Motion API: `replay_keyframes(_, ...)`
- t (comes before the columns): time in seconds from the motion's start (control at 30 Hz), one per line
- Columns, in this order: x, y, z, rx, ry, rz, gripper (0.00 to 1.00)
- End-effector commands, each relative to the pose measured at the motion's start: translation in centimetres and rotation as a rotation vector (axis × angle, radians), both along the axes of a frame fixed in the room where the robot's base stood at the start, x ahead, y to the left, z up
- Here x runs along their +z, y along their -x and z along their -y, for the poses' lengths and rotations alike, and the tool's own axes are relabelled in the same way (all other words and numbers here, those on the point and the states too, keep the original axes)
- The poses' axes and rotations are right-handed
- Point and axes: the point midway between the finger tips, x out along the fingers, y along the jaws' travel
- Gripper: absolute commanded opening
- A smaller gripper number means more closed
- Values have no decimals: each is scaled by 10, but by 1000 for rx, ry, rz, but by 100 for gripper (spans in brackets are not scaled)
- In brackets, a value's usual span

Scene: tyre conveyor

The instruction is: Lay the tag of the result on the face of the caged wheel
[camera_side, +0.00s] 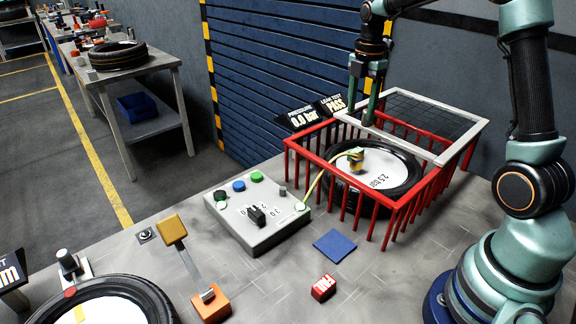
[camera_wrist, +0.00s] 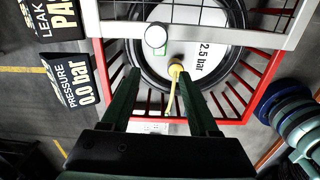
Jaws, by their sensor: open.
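The caged wheel (camera_side: 372,178) lies flat inside the red cage (camera_side: 400,212), its pale face marked 2.5 bar. A yellow hose end (camera_side: 355,158) sits on that face. A red block tag (camera_side: 323,288), apparently lettered FAIL, lies on the bench in front of the cage. The leak display (camera_side: 332,104) reads PASS. The cage's white-framed mesh lid (camera_side: 425,118) covers the far part, leaving the near part of the wheel uncovered. My gripper (camera_side: 369,112) is open and empty above the lid's left side; in the wrist view, the lid's round knob (camera_wrist: 156,36) shows beyond its fingertips (camera_wrist: 158,68).
A grey control box (camera_side: 257,215) with buttons and a dial stands left of the cage, the hose running from it. A blue pad (camera_side: 335,245) lies in front. An orange-ended lever (camera_side: 190,265) and another tyre (camera_side: 100,305) are at lower left. The pressure display (camera_side: 303,118) reads 0.0 bar.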

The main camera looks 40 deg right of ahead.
Motion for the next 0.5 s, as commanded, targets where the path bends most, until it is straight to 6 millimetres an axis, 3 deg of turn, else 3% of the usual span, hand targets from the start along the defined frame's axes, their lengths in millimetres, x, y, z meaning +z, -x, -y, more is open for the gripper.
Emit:
replay_keyframes(0.17,31,14,-36,-225,13,81,61)
replay_keyframes(0.3,53,37,-71,-488,-7,171,61)
replay_keyframes(0.5,69,75,-116,-866,-97,288,61)
